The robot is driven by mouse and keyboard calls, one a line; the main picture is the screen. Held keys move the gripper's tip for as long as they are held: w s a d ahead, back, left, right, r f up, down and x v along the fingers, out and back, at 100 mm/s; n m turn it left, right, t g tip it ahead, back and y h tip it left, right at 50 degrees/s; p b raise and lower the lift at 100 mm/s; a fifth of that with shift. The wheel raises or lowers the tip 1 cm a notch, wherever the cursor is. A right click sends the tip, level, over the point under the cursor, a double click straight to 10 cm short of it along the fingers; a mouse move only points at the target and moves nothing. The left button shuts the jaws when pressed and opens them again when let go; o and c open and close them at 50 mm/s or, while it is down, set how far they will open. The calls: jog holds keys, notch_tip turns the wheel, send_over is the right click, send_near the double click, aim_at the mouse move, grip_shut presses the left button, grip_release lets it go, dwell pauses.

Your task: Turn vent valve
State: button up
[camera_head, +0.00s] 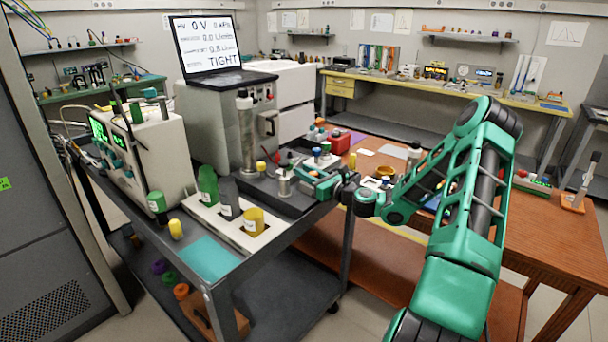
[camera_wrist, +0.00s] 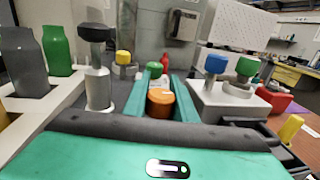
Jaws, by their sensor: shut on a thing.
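My gripper (camera_head: 316,182) reaches over the dark tray on the cart's right end. In the wrist view its two teal fingers (camera_wrist: 159,84) stand on either side of an orange knob (camera_wrist: 160,103) and are shut on it. No label on the knob is readable, so I cannot tell for sure that it is the vent valve. Its base is hidden by my gripper. A green knob (camera_wrist: 154,69) stands just beyond it, near the fingertips. The laptop screen (camera_head: 206,45) reads 0 V and TIGHT.
A silver post with a black knob (camera_wrist: 97,33) stands close left of my fingers. A white block with blue (camera_wrist: 216,65) and green knobs is close right. Green, grey and yellow bottles sit in a white rack (camera_head: 212,222). A wooden table (camera_head: 470,190) is at right.

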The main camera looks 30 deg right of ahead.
jog(key=shift+f, duration=0.15)
jog(key=o, duration=0.8)
jog(key=shift+c, duration=0.2)
jog(key=v, duration=1.1)
